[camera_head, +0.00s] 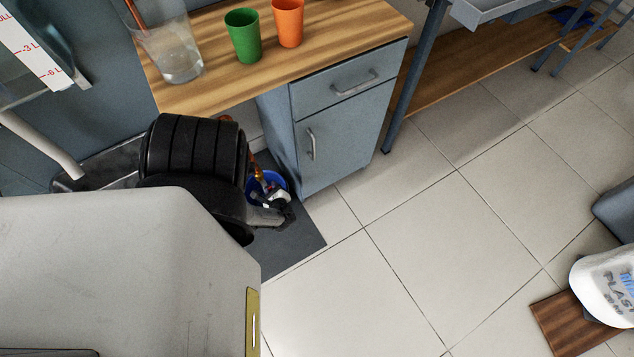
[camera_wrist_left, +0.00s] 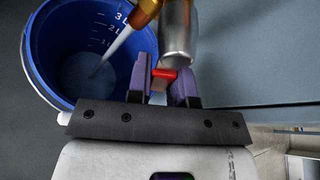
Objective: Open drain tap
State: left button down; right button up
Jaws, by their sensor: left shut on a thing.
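In the left wrist view a brass drain tap (camera_wrist_left: 146,10) comes in at the top, beside a grey metal cylinder (camera_wrist_left: 178,30). Its small red handle (camera_wrist_left: 164,74) sits between the purple fingers of my left gripper (camera_wrist_left: 164,88), which is shut on it. A pale stream (camera_wrist_left: 117,42) runs from the tap's mouth down into a blue bucket (camera_wrist_left: 40,50) with white litre marks. In the head view my left gripper (camera_head: 285,212) is low beside the blue bucket (camera_head: 280,179), under the counter. My black arm hides much of the tap there. My right gripper is not in view.
A blue-grey cabinet (camera_head: 340,135) stands just right of the bucket, under a wooden counter (camera_head: 330,35). The counter holds a green cup (camera_head: 243,37), an orange cup (camera_head: 288,22) and a clear jug (camera_head: 172,55).

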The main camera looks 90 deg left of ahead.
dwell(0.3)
pick_arm(q)
jog(key=c, duration=1)
grip_release()
jog(key=shift+d, duration=0.1)
jog(key=shift+p+v, duration=3)
jog(key=shift+v, duration=3.85)
jog(key=shift+f, duration=0.1)
